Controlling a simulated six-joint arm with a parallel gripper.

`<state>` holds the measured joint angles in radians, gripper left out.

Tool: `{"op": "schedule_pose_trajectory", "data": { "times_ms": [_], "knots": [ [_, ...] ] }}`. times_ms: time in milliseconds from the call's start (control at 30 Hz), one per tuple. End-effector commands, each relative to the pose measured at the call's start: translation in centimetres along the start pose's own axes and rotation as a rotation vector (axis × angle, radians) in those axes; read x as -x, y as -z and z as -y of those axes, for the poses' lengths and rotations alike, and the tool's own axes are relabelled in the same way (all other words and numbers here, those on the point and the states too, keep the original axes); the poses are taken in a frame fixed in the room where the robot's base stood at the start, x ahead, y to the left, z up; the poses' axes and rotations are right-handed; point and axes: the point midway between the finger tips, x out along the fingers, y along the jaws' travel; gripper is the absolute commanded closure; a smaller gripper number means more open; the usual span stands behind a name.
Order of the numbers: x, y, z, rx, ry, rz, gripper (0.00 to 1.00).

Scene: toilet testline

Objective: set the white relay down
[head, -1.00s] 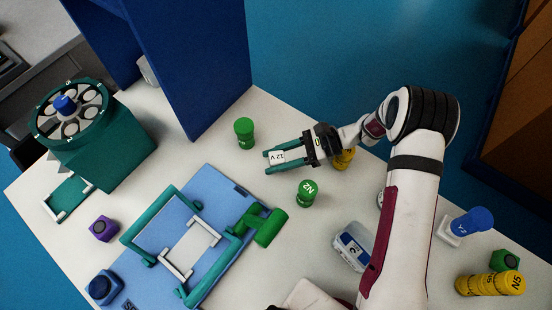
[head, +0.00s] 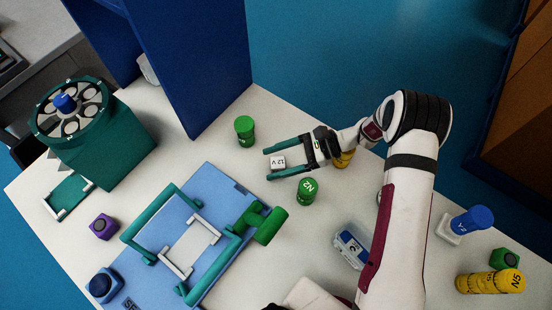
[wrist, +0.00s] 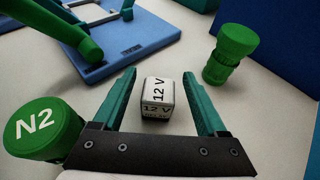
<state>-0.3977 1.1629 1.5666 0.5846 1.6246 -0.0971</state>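The white relay (head: 278,162) is a small white block marked "12 V". It stands on the pale table between the fingers of my gripper (head: 274,163). In the wrist view the relay (wrist: 158,97) sits between the teal fingertips of my gripper (wrist: 158,72), with a clear gap on both sides. The gripper is open and its fingers do not touch the relay.
A green cylinder (head: 244,131) stands beyond the gripper and a green "N2" cylinder (head: 307,191) stands close on the near side. A blue board (head: 210,180) with teal handles and a green lever (head: 262,224) lies to the left. A dark blue panel (head: 195,60) rises behind.

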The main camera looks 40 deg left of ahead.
Motion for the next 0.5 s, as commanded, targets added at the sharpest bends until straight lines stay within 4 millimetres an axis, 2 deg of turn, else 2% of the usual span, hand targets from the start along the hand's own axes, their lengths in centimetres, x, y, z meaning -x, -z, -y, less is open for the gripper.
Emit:
{"op": "schedule_pose_trajectory", "data": {
  "times_ms": [200,333,500],
  "knots": [
    [0.0,0.0,0.0,-0.001,0.0,0.0,0.26],
    [0.8,-1.2,0.0,0.001,0.002,-0.001,0.26],
    [6.0,-1.1,0.1,0.001,0.004,-0.001,0.26]
  ]
}}
